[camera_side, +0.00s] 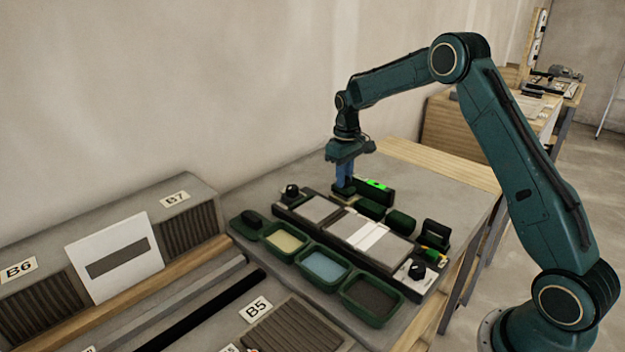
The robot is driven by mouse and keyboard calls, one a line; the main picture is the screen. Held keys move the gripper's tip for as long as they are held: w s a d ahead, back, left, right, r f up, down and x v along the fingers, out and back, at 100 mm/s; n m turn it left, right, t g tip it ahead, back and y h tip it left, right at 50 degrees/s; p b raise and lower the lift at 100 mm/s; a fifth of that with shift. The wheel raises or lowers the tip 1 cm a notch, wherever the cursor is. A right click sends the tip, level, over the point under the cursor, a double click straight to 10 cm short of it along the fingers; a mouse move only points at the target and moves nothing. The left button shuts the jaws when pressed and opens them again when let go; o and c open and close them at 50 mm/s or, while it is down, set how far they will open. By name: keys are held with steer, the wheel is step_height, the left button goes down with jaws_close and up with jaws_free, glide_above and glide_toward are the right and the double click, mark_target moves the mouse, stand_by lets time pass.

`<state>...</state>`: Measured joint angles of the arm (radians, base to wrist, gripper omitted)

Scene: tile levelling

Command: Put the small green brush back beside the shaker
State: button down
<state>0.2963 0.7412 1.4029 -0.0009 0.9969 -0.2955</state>
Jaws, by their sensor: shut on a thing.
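My gripper (344,186) points straight down at the far edge of the tile board, its blue fingers shut on a small dark green thing. It looks like the small green brush (344,191), but it is tiny and partly hidden by the fingers. It is low, close to the board's back edge; I cannot tell whether it touches the surface. A dark green block with a bright green lit top (376,187) stands just right of the gripper. I cannot tell for certain which thing is the shaker.
The black-framed board (320,210) carries grey tiles and white strips (370,235), with black knobs (291,191) at its ends. Trays with yellow (285,240), blue (324,265) and dark (371,298) contents line the front. Dark green blocks (401,222) stand behind. The grey tabletop is clear at the back left.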

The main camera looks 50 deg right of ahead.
steer(key=shift+f, duration=0.3)
stand_by(0.5)
steer(key=c, duration=1.2)
jaws_free()
steer(key=shift+o, duration=0.4)
steer(key=shift+o, duration=1.2)
steer(key=shift+r, duration=0.1)
steer(key=shift+r, duration=3.9)
